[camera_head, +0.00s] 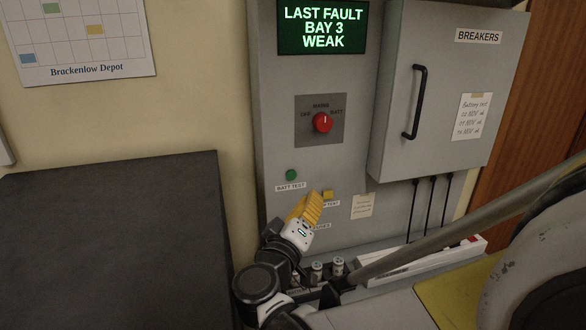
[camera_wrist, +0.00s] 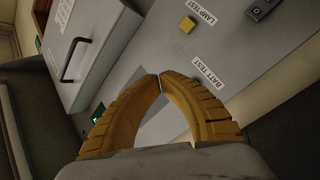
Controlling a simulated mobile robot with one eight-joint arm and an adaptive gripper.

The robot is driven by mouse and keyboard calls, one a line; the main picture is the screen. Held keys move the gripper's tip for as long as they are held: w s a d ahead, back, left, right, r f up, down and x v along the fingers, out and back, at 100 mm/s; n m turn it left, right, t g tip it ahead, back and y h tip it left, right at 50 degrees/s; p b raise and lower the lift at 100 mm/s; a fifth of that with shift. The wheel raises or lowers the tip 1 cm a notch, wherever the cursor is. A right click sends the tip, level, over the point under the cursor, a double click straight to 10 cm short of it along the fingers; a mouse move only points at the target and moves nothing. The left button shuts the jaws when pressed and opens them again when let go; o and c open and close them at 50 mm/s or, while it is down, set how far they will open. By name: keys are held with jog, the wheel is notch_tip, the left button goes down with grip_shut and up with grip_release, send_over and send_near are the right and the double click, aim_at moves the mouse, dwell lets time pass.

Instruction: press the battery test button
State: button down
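The battery test button (camera_head: 291,175) is a small round green button on the grey panel, above its BATT TEST label (camera_head: 290,187). My gripper (camera_head: 314,194) has yellow fingers and is in front of the panel, right of and below the green button in the head view. In the wrist view my gripper (camera_wrist: 160,77) has its fingertips together with nothing between them. I cannot tell how far the tips are from the panel.
A square yellow lamp test button (camera_head: 328,194) is just beside the fingertips. A red rotary knob (camera_head: 322,123) and a lit screen (camera_head: 322,27) are above. The breaker cabinet (camera_head: 445,90) juts out at right. Small cylinders (camera_head: 317,270) stand below. A dark surface (camera_head: 115,240) lies left.

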send_near(303, 170)
jog(key=shift+d+x, duration=0.2)
jog(key=shift+x, duration=1.1)
jog(key=shift+d+x, duration=0.15)
jog(key=shift+x, duration=1.15)
jog(key=shift+w+a, duration=0.15)
jog(key=shift+w, duration=0.15)
jog(key=shift+w+a, duration=0.1)
jog(key=shift+w, duration=0.25)
jog(key=shift+s+b, duration=0.15)
jog(key=shift+b, duration=0.15)
dwell(0.3)
jog(key=shift+s+d, duration=0.25)
jog(key=shift+s, duration=0.4)
jog(key=shift+s, duration=0.1)
jog(key=shift+s+d, duration=0.25)
jog(key=shift+s, duration=0.5)
jog(key=shift+s+d, duration=0.2)
jog(key=shift+s, duration=0.6)
jog(key=shift+s+d, duration=0.25)
jog(key=shift+s, duration=0.5)
